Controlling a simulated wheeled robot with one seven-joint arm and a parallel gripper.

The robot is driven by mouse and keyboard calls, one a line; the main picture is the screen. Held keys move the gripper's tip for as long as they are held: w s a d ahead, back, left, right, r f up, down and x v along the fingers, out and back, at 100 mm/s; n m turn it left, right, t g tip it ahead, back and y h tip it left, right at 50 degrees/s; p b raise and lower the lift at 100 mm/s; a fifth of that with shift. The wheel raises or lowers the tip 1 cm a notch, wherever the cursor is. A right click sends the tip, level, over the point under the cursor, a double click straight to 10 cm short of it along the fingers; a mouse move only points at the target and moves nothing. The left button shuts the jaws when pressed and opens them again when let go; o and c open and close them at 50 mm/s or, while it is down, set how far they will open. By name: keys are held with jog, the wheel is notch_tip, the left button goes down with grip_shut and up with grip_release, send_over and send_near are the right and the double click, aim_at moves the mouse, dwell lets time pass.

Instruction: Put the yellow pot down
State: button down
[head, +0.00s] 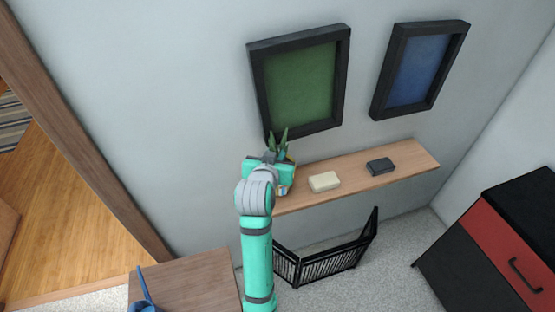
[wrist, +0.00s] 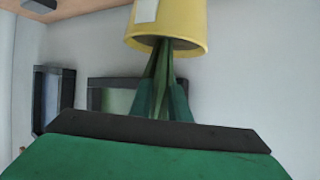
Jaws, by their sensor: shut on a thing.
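The yellow pot (wrist: 168,22) shows at the top of the wrist view, which is upside down. Its base is cut off by the picture edge. Long green leaves (wrist: 160,85) come out of its mouth, and leaf tips (head: 279,138) rise behind my gripper in the head view. My gripper (head: 281,160) is shut on the potted plant at the left end of the wooden shelf (head: 350,174). My wrist hides most of the pot in the head view. I cannot tell whether its base touches the shelf.
A cream block (head: 324,181) and a dark block (head: 380,166) lie on the shelf, with bare wood around them. Green (head: 302,85) and blue (head: 420,68) framed pictures hang above. A black folding screen (head: 325,262) stands below. A red and black cabinet (head: 500,245) is at right.

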jog(key=shift+f, duration=1.5)
jog(key=c, duration=1.7)
grip_release()
jog(key=shift+f, duration=0.1)
jog(key=shift+o, duration=0.2)
